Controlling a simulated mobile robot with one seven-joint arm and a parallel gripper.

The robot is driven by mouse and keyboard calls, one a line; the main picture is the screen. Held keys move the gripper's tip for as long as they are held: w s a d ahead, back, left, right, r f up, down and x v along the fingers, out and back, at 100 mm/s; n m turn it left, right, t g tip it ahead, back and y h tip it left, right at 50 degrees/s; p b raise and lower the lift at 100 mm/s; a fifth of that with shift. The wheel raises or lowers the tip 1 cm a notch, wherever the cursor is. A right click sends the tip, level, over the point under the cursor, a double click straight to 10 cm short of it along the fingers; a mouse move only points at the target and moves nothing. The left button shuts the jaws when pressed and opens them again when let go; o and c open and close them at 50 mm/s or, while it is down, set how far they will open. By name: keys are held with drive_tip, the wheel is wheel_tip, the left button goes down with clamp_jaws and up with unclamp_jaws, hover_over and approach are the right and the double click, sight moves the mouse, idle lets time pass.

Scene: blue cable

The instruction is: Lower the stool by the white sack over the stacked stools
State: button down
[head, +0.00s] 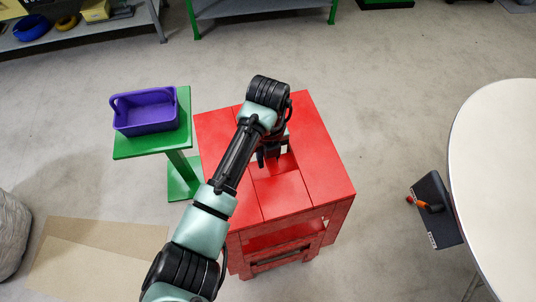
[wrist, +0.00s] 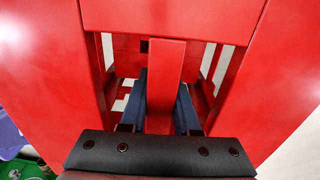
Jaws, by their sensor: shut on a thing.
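A red stool (head: 320,170) with a square, slatted seat stands upright in the middle of the head view. My gripper (head: 272,155) reaches down from above into the opening in its seat. In the wrist view, the two dark fingers of my gripper (wrist: 164,100) are shut on the central red bar of the seat (wrist: 166,62), one on each side. Below the seat, more red parts (head: 275,258) show, consistent with stools nested underneath; their number is hidden. The white sack (head: 10,235) is at the left edge, cut off, with no stool visible beside it.
A green stand (head: 180,175) holding a purple basket (head: 146,112) is close to the red stool's left. A flat tan sheet (head: 95,255) lies on the floor at lower left. At right are a dark box (head: 432,210) with an orange-handled tool and a pale round table (head: 505,180).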

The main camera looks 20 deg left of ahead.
drive_tip(key=shift+w+f+b, duration=0.1)
drive_tip(key=shift+f+b, duration=1.15)
drive_tip(key=shift+f, duration=0.65)
wheel_tip(320, 180, down, 14)
drive_tip(key=b, duration=0.9)
drive_tip(key=shift+b, duration=0.4)
drive_tip(key=shift+f, duration=0.15)
drive_tip(key=shift+f+b, duration=1.55)
drive_tip(key=shift+f, duration=0.5)
drive_tip(key=c, duration=0.6)
unclamp_jaws()
drive_tip(key=shift+o, duration=0.2)
drive_tip(key=shift+f, duration=0.15)
wheel_tip(320, 180, up, 13)
drive_tip(key=p, duration=0.2)
